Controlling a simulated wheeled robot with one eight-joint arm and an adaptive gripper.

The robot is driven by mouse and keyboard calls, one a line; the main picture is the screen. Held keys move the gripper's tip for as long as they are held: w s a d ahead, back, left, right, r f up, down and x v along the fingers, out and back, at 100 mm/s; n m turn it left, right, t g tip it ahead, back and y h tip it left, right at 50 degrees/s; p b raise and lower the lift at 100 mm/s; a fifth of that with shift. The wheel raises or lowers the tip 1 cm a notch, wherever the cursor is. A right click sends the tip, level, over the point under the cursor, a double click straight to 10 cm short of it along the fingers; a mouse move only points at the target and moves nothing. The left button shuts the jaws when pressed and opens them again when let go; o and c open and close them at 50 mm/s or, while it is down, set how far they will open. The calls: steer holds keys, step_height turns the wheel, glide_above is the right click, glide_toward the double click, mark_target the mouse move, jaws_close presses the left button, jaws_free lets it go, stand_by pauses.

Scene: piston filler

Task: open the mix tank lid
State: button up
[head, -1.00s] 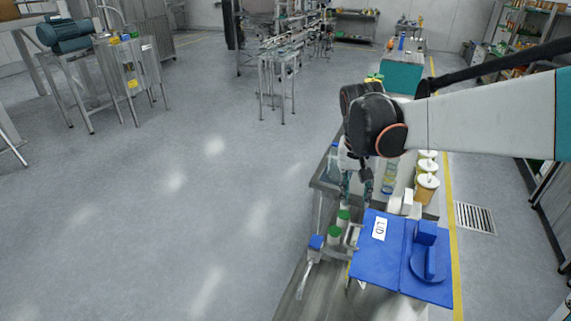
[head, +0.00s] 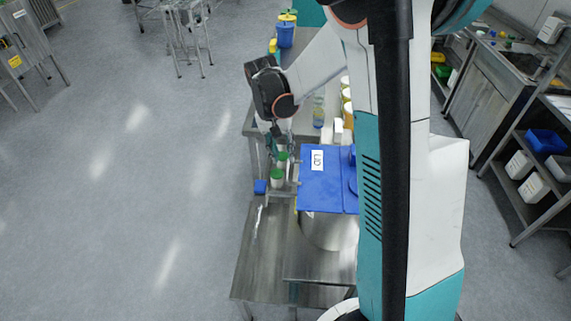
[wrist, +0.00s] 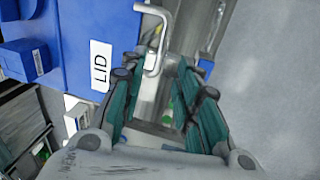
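The mix tank lid (head: 323,187) is a flat blue panel with a white LID label, lying flat on the steel tank (head: 328,232). My arm hides its right part in the head view. In the wrist view the lid (wrist: 88,32) fills the upper left, and a bent metal handle (wrist: 152,42) sticks out from its edge. My gripper (wrist: 160,85) is open, its teal fingers spread and pointing toward the handle, which shows beyond them. Nothing is between the fingers that I can tell. In the head view my gripper (head: 276,132) is just beyond the lid's far left corner.
A bottle (head: 319,114) and yellow jars (head: 347,104) stand on the bench behind. Open floor (head: 130,200) lies to the left; a shelf rack (head: 535,165) stands at right.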

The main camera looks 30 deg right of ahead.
mark_target(287, 168)
steer(key=shift+s+d+f, duration=0.15)
steer(key=shift+d+f, duration=0.05)
steer(key=shift+f, duration=1.1)
steer(key=shift+s+d+f, duration=0.1)
steer(key=shift+d+f, duration=0.1)
steer(key=shift+f, duration=1.1)
jaws_close()
